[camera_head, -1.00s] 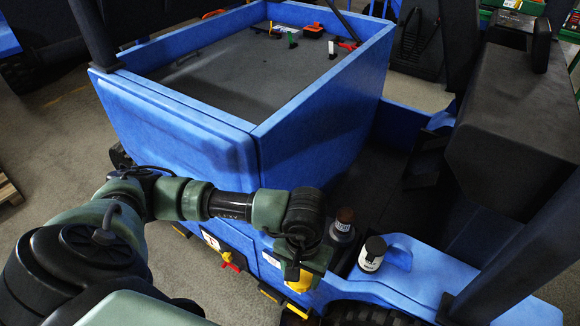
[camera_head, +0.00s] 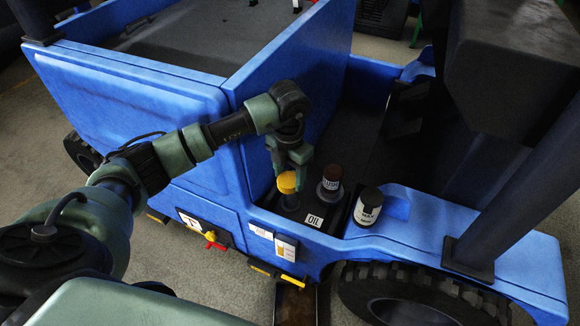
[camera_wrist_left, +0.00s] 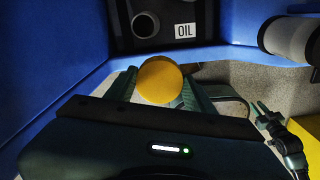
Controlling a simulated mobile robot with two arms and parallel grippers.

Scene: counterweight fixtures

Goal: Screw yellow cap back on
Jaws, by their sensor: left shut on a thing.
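The yellow cap (camera_head: 287,182) is held between the fingers of my left gripper (camera_head: 292,168), above the blue vehicle's dark recess. In the head view it appears just over a dark filler neck (camera_head: 290,202), left of the white OIL label (camera_head: 314,220). In the left wrist view the cap (camera_wrist_left: 160,80) sits between both fingers. A dark neck (camera_wrist_left: 145,24) and the OIL label (camera_wrist_left: 184,30) show beyond it, with the cap apart from the neck in that picture. I cannot tell the exact gap.
A brown-capped filler (camera_head: 331,179) stands close right of the yellow cap. A white bottle with a black lid (camera_head: 368,207) stands on the blue ledge. The blue bin wall (camera_head: 290,75) rises behind my left arm. A red and yellow switch (camera_head: 212,237) is on the vehicle's front.

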